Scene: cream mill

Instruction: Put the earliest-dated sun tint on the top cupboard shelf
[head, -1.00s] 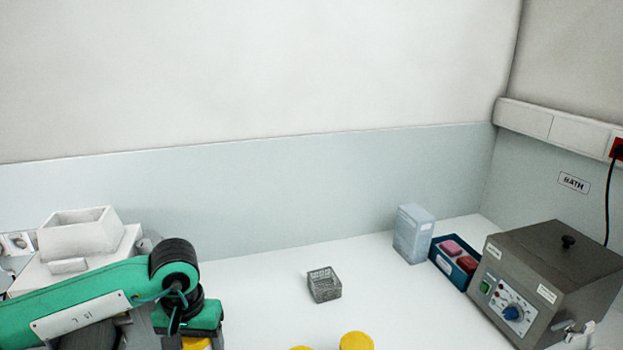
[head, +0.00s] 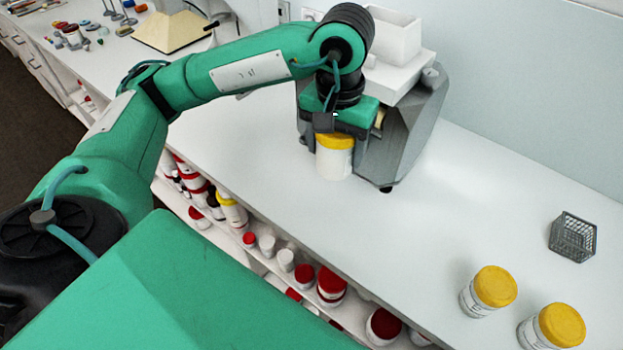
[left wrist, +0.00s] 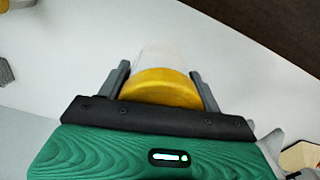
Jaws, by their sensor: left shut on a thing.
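My left gripper (head: 335,126) is shut on a white jar with a yellow lid (head: 335,158), upright at the counter beside the grey machine. I cannot tell whether its base touches the counter. In the left wrist view the yellow lid (left wrist: 160,88) sits between the two fingers (left wrist: 158,84). Two more yellow-lidded white jars stand at the lower right, a nearer one (head: 552,328) and another (head: 488,291). Their label dates are too small to read. The cupboard's top shelf is not recognisable in view. My right gripper is not in view.
A grey machine with a white hopper (head: 392,38) stands right behind the held jar. A wire basket (head: 573,237) is at the right. Shelves under the counter hold several red-lidded jars (head: 331,285). The counter (head: 450,215) between machine and basket is clear.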

